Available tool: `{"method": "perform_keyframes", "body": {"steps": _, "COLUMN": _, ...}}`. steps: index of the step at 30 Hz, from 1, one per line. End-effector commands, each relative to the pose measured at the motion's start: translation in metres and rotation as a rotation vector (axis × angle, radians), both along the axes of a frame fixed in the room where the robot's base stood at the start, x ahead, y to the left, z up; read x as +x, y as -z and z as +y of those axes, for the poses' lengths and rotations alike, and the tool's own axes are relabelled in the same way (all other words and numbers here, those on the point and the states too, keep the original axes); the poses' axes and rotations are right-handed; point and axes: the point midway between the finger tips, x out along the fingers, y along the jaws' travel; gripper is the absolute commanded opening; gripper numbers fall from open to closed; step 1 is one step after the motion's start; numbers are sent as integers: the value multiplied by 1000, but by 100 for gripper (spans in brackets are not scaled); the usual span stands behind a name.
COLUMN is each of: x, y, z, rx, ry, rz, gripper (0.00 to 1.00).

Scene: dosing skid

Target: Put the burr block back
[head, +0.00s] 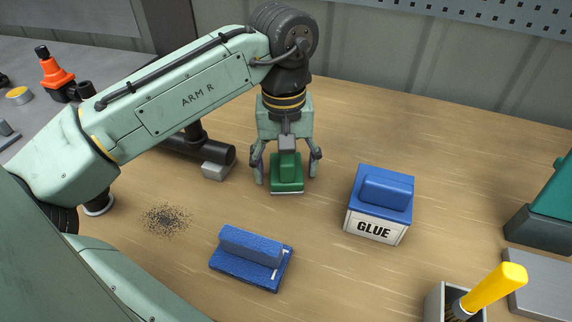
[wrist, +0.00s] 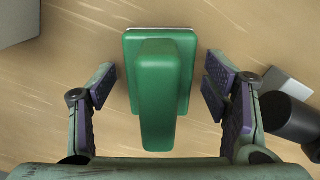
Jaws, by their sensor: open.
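A green block with a raised green handle and a pale bottom edge (head: 287,172) sits on the wooden bench; it also shows in the wrist view (wrist: 160,85). My gripper (head: 286,180) points down over it, open. In the wrist view my gripper's fingers (wrist: 164,82) stand on either side of the green block, with gaps to both. A blue block with a ridge-like handle (head: 250,258) lies on the bench nearer the front. Nothing readable marks either one as the burr block. My gripper hides part of the green block's top in the head view.
A white box marked GLUE with a blue top (head: 375,226) stands right of the green block. A dark speckled patch (head: 167,220) lies at left. A black pipe (head: 200,150) and grey block (head: 216,171) lie behind it. A yellow-handled brush (head: 490,290) stands in a holder front right.

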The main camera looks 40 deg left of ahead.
Motion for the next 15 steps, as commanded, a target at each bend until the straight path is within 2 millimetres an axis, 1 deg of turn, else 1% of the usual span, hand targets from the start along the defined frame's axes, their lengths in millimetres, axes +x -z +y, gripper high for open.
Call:
{"method": "perform_keyframes", "body": {"steps": 5, "x": 1, "y": -28, "z": 1, "rx": 0, "ry": 1, "rz": -4, "gripper": 70}}
{"method": "perform_keyframes", "body": {"steps": 9, "x": 1, "y": -60, "z": 1, "rx": 0, "ry": 1, "rz": -4, "gripper": 70}}
{"method": "perform_keyframes", "body": {"steps": 15, "x": 0, "y": -98, "z": 2, "rx": -1, "ry": 1, "rz": -2, "gripper": 70}}
